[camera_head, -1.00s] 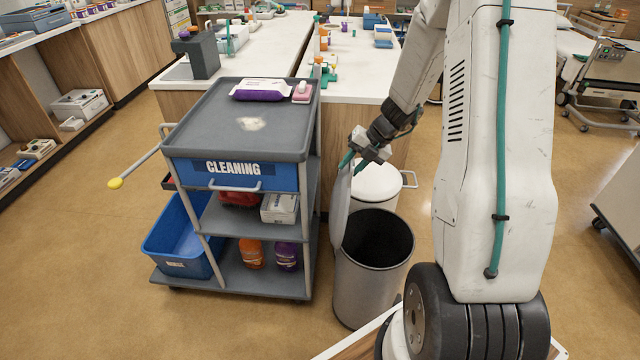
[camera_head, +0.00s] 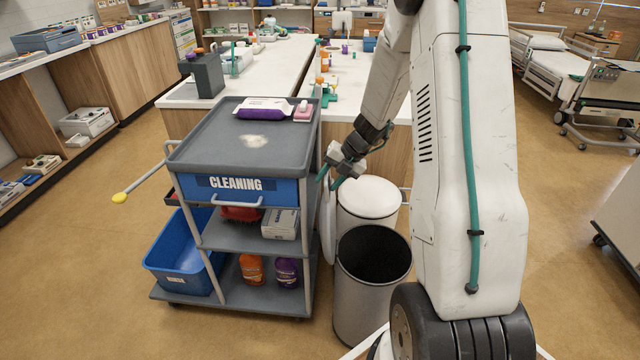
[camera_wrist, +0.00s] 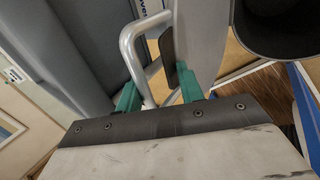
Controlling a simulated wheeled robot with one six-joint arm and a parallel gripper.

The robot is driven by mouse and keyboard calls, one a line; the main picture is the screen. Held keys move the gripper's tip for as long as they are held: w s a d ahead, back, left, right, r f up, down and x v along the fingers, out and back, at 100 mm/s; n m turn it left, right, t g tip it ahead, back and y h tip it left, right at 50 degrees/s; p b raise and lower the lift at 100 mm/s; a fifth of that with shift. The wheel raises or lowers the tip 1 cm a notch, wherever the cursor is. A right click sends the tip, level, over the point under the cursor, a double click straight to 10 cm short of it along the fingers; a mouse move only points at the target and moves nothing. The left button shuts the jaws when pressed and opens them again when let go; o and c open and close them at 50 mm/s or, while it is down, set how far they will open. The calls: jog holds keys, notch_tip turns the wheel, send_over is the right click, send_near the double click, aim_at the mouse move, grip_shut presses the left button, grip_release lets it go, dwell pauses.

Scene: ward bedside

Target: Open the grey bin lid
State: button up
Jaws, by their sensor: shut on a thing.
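The grey bin (camera_head: 350,300) stands on the floor right of the cleaning cart, with its dark opening uncovered. Its lid (camera_head: 328,228) stands up on edge at the bin's left side, close to the cart. My gripper (camera_head: 330,181) is at the top of the raised lid. In the wrist view, my gripper's green fingers (camera_wrist: 160,92) are on both sides of the lid's grey loop handle (camera_wrist: 130,52), shut on it. The lid (camera_wrist: 200,35) shows there beside the handle, and the bin's dark opening is at top right. The fingers' contact points are partly hidden.
The cleaning cart (camera_head: 246,167) stands close on the left, with wipes (camera_head: 263,108) on top and a blue tub (camera_head: 180,255) below. A second bin with a white lid (camera_head: 369,196) stands shut behind. The counter (camera_head: 350,75) is beyond. Open floor lies at the left front.

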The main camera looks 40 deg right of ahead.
jog(key=shift+s+d+r, duration=0.15)
jog(key=shift+d+r, duration=0.1)
jog(key=shift+r, duration=0.1)
jog(key=v, duration=0.7)
jog(key=shift+a, duration=0.15)
